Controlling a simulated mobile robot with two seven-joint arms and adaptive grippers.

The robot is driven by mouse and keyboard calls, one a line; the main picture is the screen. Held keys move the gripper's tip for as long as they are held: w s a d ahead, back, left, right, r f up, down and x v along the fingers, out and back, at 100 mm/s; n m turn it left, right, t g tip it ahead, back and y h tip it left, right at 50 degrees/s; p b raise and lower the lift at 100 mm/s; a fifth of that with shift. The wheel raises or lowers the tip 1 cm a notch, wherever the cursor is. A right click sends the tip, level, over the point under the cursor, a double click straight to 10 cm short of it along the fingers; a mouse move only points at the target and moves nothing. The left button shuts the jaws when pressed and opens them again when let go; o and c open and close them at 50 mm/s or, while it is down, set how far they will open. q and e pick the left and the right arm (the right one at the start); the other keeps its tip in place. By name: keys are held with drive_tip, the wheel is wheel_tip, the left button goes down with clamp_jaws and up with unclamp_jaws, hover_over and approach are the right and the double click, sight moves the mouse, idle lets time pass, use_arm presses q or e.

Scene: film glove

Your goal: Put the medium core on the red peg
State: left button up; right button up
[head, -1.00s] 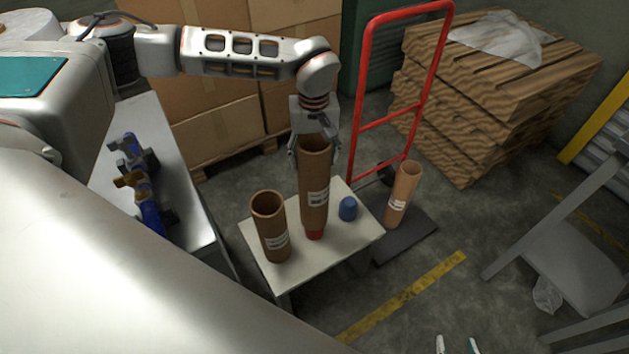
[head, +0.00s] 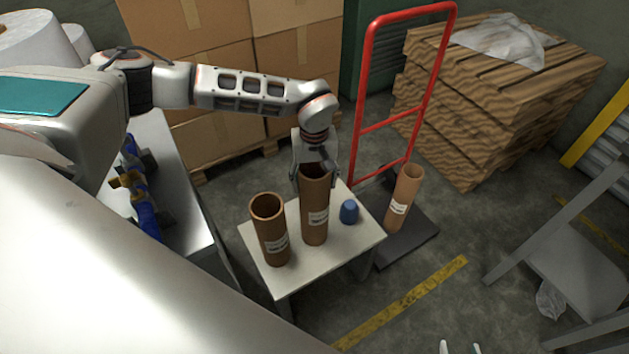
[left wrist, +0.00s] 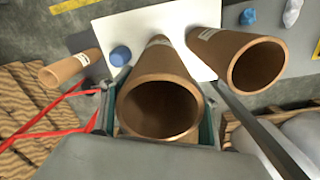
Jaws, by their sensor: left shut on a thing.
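The medium core (head: 316,205) is a brown cardboard tube with a white label, standing nearly upright on the white table (head: 345,262). It also shows in the left wrist view (left wrist: 158,95), between the fingers. My left gripper (head: 314,176) is shut on its upper end. The red peg is hidden; the core's lower end covers its place, apparently around it. A blue peg (head: 349,211) stands bare to the right. My right gripper (head: 457,347) shows only its two spread fingertips at the bottom edge, with nothing between them.
A wider core (head: 270,230) stands on the table, left of the held one. A narrower core (head: 404,198) stands on the red hand truck's (head: 360,105) dark base. Stacked boxes (head: 215,130) are behind, a pallet stack (head: 490,100) at right.

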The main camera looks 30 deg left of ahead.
use_arm(q)
drive_tip(key=shift+f, duration=0.15)
drive_tip(key=o, duration=1.6)
wheel_tip(320, 180, up, 12)
drive_tip(key=shift+r+p, duration=0.15)
drive_tip(key=shift+p, duration=0.65)
